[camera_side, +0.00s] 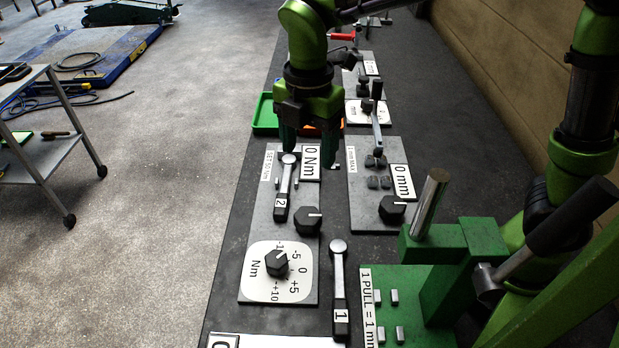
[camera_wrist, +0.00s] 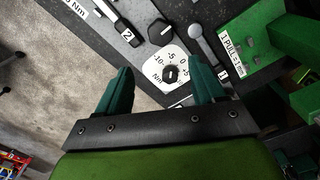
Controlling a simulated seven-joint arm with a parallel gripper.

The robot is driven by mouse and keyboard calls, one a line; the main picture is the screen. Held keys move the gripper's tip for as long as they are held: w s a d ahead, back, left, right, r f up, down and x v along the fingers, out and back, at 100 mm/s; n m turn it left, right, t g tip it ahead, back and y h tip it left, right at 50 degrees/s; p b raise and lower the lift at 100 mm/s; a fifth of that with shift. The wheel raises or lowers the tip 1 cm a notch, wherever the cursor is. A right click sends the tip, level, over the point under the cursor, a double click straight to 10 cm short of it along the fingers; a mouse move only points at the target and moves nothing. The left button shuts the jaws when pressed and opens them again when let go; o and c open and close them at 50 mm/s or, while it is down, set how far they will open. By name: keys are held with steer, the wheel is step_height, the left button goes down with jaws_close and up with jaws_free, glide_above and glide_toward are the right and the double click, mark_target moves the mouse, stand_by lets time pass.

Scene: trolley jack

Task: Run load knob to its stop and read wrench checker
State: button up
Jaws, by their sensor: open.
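The wrench checker is a grey plate (camera_side: 258,215) with a "0 Nm" label (camera_side: 310,163). Wrench 2 (camera_side: 284,187) lies on it, and it also shows in the wrist view (camera_wrist: 122,27). A black hex knob (camera_side: 308,220) with a white line pointing right sits beside the wrench; the wrist view shows it at the top (camera_wrist: 158,31). A second black knob (camera_side: 277,263) sits on the white Nm dial (camera_side: 256,279), its mark towards the upper right, exact reading unclear. No label names the load knob. My gripper (camera_side: 311,152) is open and empty above the checker's far end, touching neither knob.
Wrench 1 (camera_side: 339,290) lies right of the checker. A "0 mm" plate (camera_side: 365,215) with another knob (camera_side: 392,209) is to the right. A green press-like fixture (camera_side: 437,255) with an upright metal rod stands at the front right. Green and orange trays lie behind my gripper.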

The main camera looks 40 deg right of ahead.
mark_target(309, 214)
step_height(309, 214, down, 16)
steer(key=shift+f, duration=0.2)
stand_by(0.4)
steer(key=c, duration=0.8)
